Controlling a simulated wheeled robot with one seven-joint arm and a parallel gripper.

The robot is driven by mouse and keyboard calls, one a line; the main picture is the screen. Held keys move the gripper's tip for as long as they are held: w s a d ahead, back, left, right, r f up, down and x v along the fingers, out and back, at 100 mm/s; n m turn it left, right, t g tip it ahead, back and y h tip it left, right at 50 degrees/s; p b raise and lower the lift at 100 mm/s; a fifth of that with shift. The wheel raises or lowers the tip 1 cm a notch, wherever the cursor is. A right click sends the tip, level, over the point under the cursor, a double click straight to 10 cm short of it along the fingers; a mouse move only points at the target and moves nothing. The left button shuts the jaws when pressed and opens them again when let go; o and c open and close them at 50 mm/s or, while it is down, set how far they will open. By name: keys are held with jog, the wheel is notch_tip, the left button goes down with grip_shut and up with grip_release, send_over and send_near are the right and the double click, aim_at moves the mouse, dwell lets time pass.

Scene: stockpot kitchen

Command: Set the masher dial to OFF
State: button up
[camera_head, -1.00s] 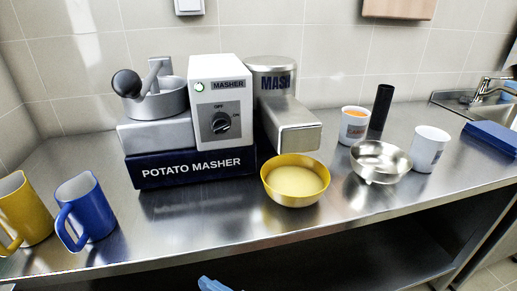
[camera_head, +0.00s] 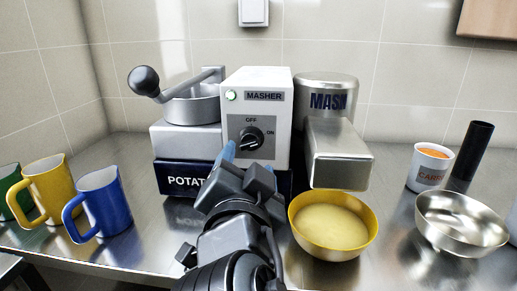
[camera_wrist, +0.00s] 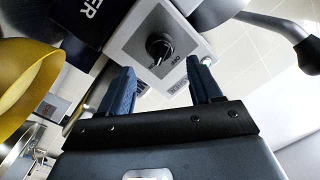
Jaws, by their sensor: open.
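The white masher control box (camera_head: 282,95) stands on the counter with a grey panel marked OFF at top and ON at right. Its black dial (camera_head: 252,139) appears turned toward ON, and a green lamp (camera_head: 231,96) is lit above it. In the wrist view my gripper (camera_wrist: 160,67) is open and empty, with two blue fingers apart. The dial (camera_wrist: 159,46) shows beyond them, between their directions, apparently untouched.
A yellow bowl of mash (camera_head: 330,227) sits close right of my arm. A metal chute (camera_head: 340,155) juts out beside the box. Blue (camera_head: 103,205) and yellow (camera_head: 50,185) mugs stand left. A steel bowl (camera_head: 460,222) and carrot cup (camera_head: 428,168) stand right.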

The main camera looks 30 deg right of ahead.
aim_at(249, 148)
jog(key=shift+p+x, duration=0.3)
jog(key=shift+x, duration=2.8)
jog(key=shift+a, duration=0.1)
jog(key=c, duration=1)
jog(key=shift+c, duration=0.2)
